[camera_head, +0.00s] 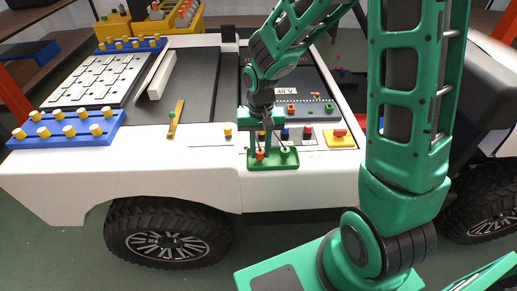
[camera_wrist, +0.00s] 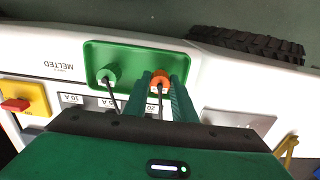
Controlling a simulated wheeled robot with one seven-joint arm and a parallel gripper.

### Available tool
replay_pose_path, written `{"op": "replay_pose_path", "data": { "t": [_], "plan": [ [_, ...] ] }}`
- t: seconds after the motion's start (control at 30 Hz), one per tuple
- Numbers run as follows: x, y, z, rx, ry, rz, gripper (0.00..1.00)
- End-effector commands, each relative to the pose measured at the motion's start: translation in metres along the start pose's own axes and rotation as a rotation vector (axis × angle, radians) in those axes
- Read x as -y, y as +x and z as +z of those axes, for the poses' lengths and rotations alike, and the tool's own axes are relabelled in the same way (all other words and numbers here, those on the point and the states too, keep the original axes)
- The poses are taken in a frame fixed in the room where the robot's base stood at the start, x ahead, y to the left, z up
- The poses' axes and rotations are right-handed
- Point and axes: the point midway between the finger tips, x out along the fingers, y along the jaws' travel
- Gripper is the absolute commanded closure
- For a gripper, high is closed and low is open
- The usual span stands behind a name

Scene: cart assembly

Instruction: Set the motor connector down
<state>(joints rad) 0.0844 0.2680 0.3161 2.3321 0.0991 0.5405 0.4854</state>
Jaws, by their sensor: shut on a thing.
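The orange connector (camera_wrist: 160,77), which I take as the motor connector, is between the fingers of my gripper (camera_wrist: 162,88). My gripper is shut on it, over the green tray (camera_wrist: 143,50). A dark cable runs from the connector toward the gripper body. A green connector (camera_wrist: 109,73) with its own cable is in the tray beside it. In the head view the orange connector (camera_head: 260,154) is at the left of the tray (camera_head: 272,166), and my gripper (camera_head: 261,146) points down at it. I cannot tell whether the orange connector touches the tray floor.
The tray sits at the white cart's edge (camera_head: 200,175). Fuse pieces stand behind it, with a yellow block with a red top (camera_head: 340,136) to the right. A blue rack with yellow pegs (camera_head: 66,129) is far left. A yellow-brown strip (camera_head: 177,118) lies left of my gripper.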

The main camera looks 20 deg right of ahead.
Motion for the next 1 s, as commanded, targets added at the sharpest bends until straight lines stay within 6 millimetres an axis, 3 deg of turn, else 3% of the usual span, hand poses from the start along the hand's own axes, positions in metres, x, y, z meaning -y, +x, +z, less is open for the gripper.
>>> {"op": "replay_pose_path", "data": {
  "t": [0.07, 0.1, 0.17, 0.2, 0.47, 0.63, 1.0],
  "plan": [
    [0.000, 0.001, 0.000, 0.000, 0.000, 0.000, 1.00],
    [0.000, 0.002, 0.000, 0.000, 0.000, 0.000, 0.74],
    [0.000, 0.001, 0.000, 0.000, 0.000, 0.000, 0.60],
    [0.000, 0.001, 0.000, 0.000, 0.000, 0.000, 0.58],
    [0.001, 0.001, 0.000, 0.000, -0.001, 0.000, 0.58],
    [0.002, -0.010, 0.000, -0.003, -0.002, -0.001, 0.58],
    [0.002, -0.079, -0.001, -0.005, -0.001, -0.002, 0.58]
  ]
}}
